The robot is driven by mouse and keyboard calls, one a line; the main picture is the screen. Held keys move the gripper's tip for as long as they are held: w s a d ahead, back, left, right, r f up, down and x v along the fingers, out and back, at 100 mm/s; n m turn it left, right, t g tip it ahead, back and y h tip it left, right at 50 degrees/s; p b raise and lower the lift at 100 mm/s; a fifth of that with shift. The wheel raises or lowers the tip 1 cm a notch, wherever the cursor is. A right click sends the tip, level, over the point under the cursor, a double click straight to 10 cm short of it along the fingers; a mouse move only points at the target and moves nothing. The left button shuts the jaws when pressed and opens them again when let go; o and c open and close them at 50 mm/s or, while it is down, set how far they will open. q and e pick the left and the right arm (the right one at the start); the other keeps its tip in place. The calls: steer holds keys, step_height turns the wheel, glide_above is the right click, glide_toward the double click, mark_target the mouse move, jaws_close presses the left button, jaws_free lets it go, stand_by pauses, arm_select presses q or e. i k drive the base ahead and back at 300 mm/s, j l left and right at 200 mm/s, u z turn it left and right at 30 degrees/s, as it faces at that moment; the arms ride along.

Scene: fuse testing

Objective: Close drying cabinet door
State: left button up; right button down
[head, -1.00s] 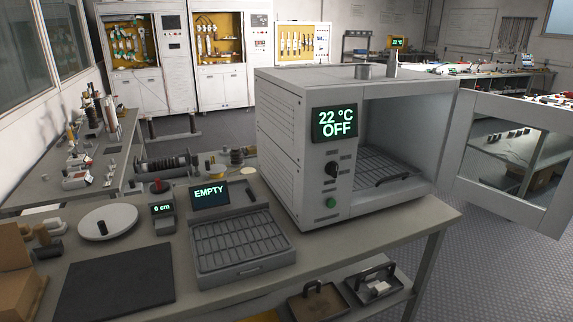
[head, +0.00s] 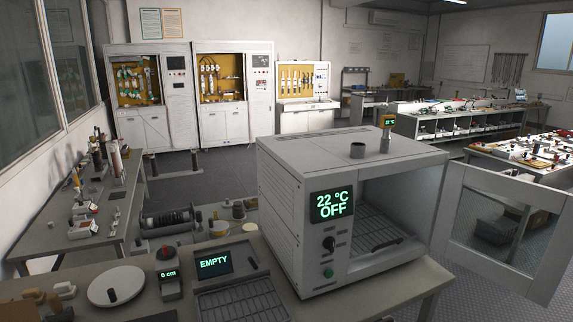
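The drying cabinet (head: 290,220) is a grey box on the front bench, with a display reading 22 °C OFF, a black knob and a green button. Its door (head: 451,205) stands wide open, swung out to the right, with a window in a pale frame. Inside the open chamber lies a wire rack (head: 372,240) with a dark handle. Neither of my grippers is in view.
The bench (head: 140,288) also holds a tray unit (head: 214,262) reading EMPTY, a small 0 cm gauge (head: 170,278) and a round plate (head: 116,284). Other benches stand left and back right. Floor shows beyond the door.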

mark_target(540, 289)
steer(key=i+l+u, duration=0.15)
steer(key=l+u, duration=0.25)
steer(key=l, duration=0.15)
steer(key=l+u, duration=0.4)
steer(key=l, duration=0.15)
steer(key=l+z, duration=0.1)
steer(key=l, duration=2.15)
steer(key=k+l+u, duration=0.2)
steer(key=l, duration=0.9)
steer(key=l+u, duration=0.5)
steer(key=l, duration=0.6)
steer(key=i+l+u, duration=0.2)
steer(key=l, duration=0.15)
steer(key=i+l+u, duration=0.15)
steer(key=l, duration=0.2)
